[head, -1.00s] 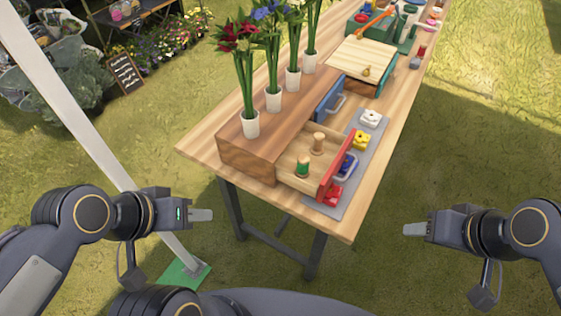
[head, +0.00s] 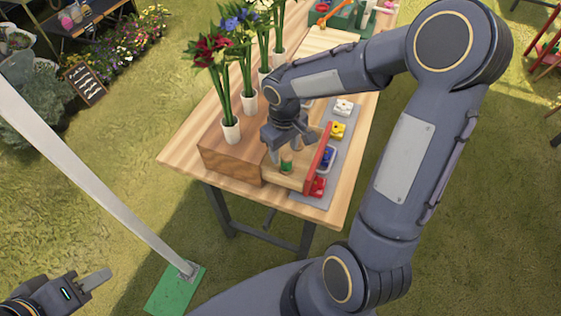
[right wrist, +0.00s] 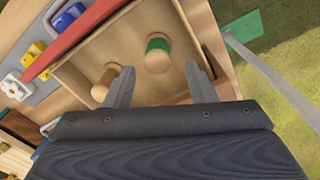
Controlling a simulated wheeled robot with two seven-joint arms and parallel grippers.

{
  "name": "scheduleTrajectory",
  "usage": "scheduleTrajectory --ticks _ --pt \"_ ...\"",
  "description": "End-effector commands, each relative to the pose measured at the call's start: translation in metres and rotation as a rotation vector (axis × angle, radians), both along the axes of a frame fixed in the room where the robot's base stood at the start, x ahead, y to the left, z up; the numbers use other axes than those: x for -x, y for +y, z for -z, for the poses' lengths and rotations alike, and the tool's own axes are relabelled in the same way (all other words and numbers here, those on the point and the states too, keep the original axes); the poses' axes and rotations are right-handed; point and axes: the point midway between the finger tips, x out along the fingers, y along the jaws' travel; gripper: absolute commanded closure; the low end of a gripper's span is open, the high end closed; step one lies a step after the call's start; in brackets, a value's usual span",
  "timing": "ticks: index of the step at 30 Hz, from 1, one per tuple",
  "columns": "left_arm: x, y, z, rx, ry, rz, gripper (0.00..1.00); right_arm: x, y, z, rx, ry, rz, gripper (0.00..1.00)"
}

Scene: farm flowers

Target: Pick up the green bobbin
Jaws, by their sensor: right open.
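The green bobbin (head: 286,168) stands in the open drawer (head: 298,183) of the wooden box, just below my right gripper (head: 287,148). In the right wrist view the green bobbin (right wrist: 158,44) shows its round wooden top and green thread, in the gap ahead of my open right gripper (right wrist: 160,68). The fingers appear to be above it, with nothing held between them. A plain wooden bobbin (right wrist: 105,82) stands in the same drawer, beside the left finger and partly hidden by it. My left gripper (head: 93,281) is low at the left, away from the table.
The drawer's red front (head: 318,157) stands to the right of the bobbins. Flowers in white pots (head: 231,131) stand along the wooden box (head: 231,165), close to my right arm.

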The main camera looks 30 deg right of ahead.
Motion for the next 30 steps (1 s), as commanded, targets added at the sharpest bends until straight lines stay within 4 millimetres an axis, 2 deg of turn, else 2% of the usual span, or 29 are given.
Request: scheduleTrajectory --ticks 9,19,27,29,30 --pt "0.0 0.0 -0.006 0.0 0.0 0.0 0.64 0.001 -0.004 0.044 0.0 0.003 0.001 0.5" --pt "0.0 0.0 -0.006 0.0 0.0 0.0 0.64 0.001 -0.004 0.05 0.0 -0.001 0.001 0.51" --pt "0.0 0.0 -0.006 0.0 0.0 0.0 0.64 0.001 -0.004 0.05 0.0 -0.001 0.001 0.86" --pt "0.0 0.0 -0.006 0.0 0.0 0.0 0.64 0.001 -0.004 0.05 0.0 -0.001 0.001 0.94" --pt "0.0 0.0 -0.006 0.0 0.0 0.0 0.64 0.001 -0.004 0.05 0.0 -0.001 0.001 0.94"
